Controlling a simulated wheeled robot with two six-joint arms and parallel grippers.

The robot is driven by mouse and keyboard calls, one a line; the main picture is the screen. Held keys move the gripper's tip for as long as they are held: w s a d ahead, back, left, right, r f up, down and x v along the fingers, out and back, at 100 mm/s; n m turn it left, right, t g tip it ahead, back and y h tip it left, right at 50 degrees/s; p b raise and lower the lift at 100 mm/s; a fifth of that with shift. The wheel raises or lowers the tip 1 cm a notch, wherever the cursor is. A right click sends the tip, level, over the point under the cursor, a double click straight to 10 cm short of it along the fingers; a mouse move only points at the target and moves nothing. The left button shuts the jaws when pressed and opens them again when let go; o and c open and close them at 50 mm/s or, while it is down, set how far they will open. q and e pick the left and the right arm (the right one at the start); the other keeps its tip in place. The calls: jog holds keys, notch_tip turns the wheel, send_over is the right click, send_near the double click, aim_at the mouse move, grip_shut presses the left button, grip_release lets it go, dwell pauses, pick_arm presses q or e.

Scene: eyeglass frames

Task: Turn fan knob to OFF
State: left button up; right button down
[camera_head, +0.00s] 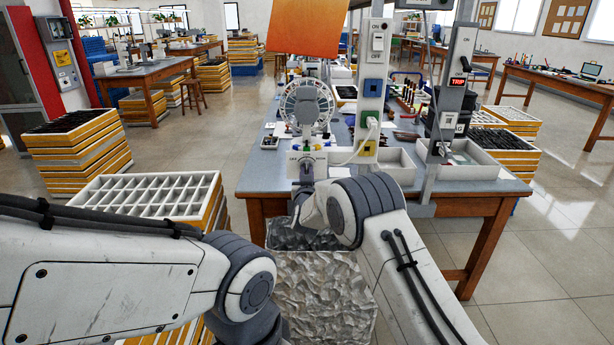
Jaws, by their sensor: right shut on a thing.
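The fan (306,104) is a round grey and white unit standing at the front of the workbench (262,172). Below it is a white control box with the fan knob (306,161) on its front, with small lettering on both sides. My right gripper (304,174) reaches up to the front of this box and is shut on the knob. The gripper and wrist partly cover the knob, so its exact setting cannot be read. My left arm comes in at the lower left, and its gripper is not in view.
A post with sockets and a switch (375,90) stands right of the fan. A second post carries a red TRIP sign (457,82). White trays (467,166) sit on the bench's right. A crumpled silver bin (325,290) stands in front, and stacked crates (150,195) stand left.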

jog(key=n, duration=0.5)
jog(key=shift+n, duration=0.3)
jog(key=n+p, duration=0.1)
jog(key=n, duration=0.5)
jog(key=shift+a+f, duration=0.1)
jog(key=shift+n, duration=0.3)
jog(key=c, duration=0.9)
grip_release()
jog(key=shift+o, duration=0.2)
jog(key=s, duration=1)
jog(key=shift+s+b, duration=0.25)
jog(key=shift+b, duration=0.1)
